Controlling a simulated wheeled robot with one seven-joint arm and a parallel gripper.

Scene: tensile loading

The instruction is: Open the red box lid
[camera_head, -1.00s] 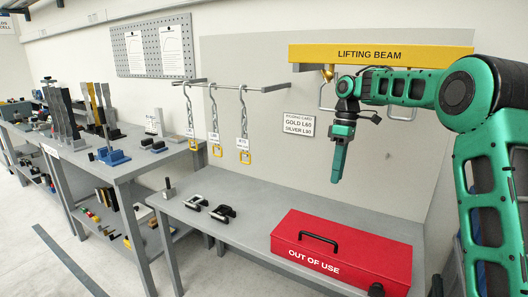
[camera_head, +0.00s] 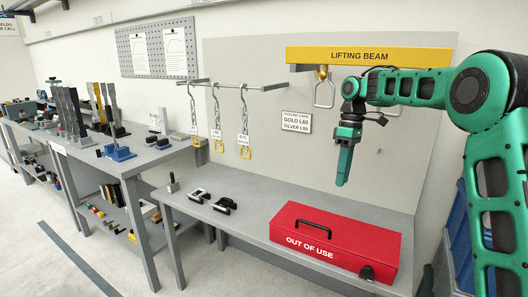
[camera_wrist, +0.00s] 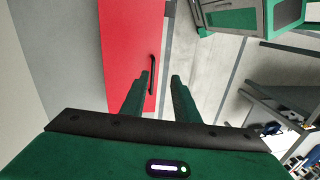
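The red box (camera_head: 330,262) sits on the front right of the low grey bench, its lid shut. Its front reads "OUT OF USE", with a dark latch (camera_head: 367,272) at the right end. A black handle (camera_head: 314,229) lies on top of the lid. My gripper (camera_head: 341,180) hangs above and behind the box, pointing down and apart from it. In the wrist view my gripper (camera_wrist: 159,75) has its two fingers spread with nothing between them. The red lid (camera_wrist: 130,40) and the handle (camera_wrist: 152,75) show beyond the left finger.
A yellow lifting beam (camera_head: 370,56) is mounted on the wall behind my arm. Two black clamp-like parts (camera_head: 212,202) lie on the bench left of the box. Blue bins (camera_head: 455,235) stand at right.

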